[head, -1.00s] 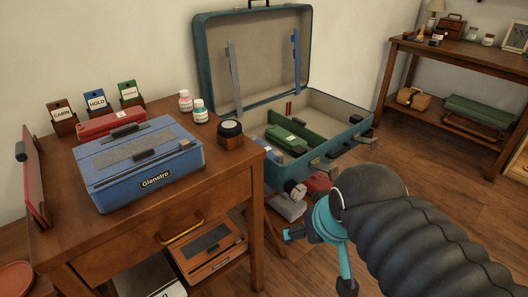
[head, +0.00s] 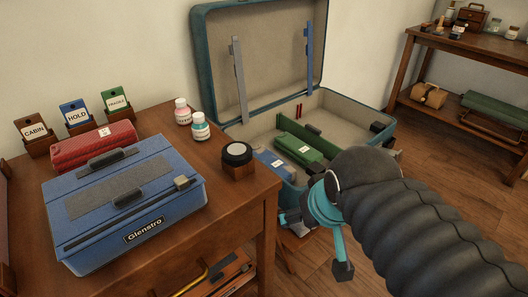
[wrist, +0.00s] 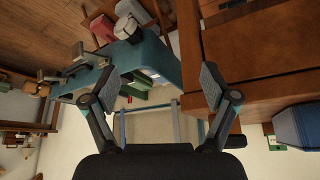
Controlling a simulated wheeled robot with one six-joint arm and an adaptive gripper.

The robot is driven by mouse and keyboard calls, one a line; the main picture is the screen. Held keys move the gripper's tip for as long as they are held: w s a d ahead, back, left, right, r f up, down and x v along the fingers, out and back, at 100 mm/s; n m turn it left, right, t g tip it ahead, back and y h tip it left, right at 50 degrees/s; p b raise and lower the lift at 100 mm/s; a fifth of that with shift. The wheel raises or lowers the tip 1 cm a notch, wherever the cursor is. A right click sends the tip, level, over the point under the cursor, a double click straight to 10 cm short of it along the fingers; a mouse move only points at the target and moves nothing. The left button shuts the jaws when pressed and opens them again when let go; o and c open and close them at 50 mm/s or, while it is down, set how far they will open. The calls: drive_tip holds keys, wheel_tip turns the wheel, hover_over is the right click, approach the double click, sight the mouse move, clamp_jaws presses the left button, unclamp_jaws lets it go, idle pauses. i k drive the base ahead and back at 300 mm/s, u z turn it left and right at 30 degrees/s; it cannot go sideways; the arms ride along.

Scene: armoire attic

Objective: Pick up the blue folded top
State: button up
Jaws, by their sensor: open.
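A blue block-like item (head: 272,163) with a small white label lies in the near left part of the open teal suitcase (head: 360,122). It is partly cut off by the suitcase wall, and I cannot tell whether it is folded cloth. A green item (head: 300,149) lies beside it. My gripper (head: 316,244) is in front of the suitcase's near side, apart from the blue item, with its teal fingers spread. In the wrist view my gripper (wrist: 161,80) is open and empty, with the suitcase (wrist: 152,62) beyond the fingers, upside down.
A wooden table (head: 225,228) stands left, close to my gripper, bearing a blue Glenstro case (head: 125,205), a red case (head: 92,146), two bottles and a round black-topped item (head: 237,158). A wooden shelf (head: 462,70) stands far right.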

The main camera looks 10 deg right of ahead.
sight(272, 161)
drive_tip(key=z, duration=1.15)
drive_tip(key=i, duration=0.4)
drive_tip(key=u, duration=0.05)
